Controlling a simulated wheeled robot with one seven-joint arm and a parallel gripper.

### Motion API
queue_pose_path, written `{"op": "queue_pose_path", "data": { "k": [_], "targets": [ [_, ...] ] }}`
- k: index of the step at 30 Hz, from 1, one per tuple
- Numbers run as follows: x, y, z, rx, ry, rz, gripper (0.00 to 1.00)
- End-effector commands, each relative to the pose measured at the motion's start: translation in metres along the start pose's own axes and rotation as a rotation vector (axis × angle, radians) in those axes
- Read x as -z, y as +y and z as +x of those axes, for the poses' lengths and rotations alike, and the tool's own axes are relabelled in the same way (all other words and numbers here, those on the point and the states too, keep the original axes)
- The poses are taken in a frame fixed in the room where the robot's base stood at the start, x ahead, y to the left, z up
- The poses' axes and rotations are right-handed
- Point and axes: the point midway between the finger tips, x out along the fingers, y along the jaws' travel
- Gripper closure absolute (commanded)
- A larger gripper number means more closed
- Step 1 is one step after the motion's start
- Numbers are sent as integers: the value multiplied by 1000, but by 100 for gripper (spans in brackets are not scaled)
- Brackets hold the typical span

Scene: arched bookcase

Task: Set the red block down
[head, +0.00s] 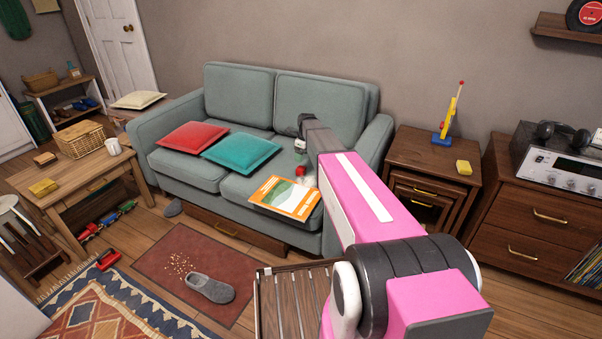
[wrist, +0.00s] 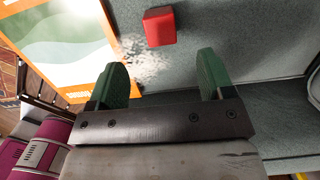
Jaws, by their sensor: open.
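The red block (head: 300,171) rests on the sofa seat, near the orange-edged poster or record sleeve (head: 285,197). In the wrist view the red block (wrist: 160,27) lies beyond my fingertips, apart from them and roughly ahead of the gap between them. My gripper (wrist: 163,75) is open, its two green fingers spread with nothing between them. In the head view my pink arm reaches over the sofa's right seat and hides part of it.
The grey-green sofa (head: 187,178) also bears a red cushion (head: 194,137) and a teal cushion (head: 240,152). A white speckled patch (wrist: 145,62) lies beside the block. Nesting tables (head: 410,148) stand to the right. A slipper (head: 210,288) lies on the mat.

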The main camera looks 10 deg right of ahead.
Motion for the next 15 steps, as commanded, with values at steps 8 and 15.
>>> {"op": "queue_pose_path", "data": {
  "k": [8, 15],
  "targets": [
    [-1, 0, 36, 0, -2, 0, 26],
    [1, 0, 55, 0, -2, 0, 26]
  ]
}}
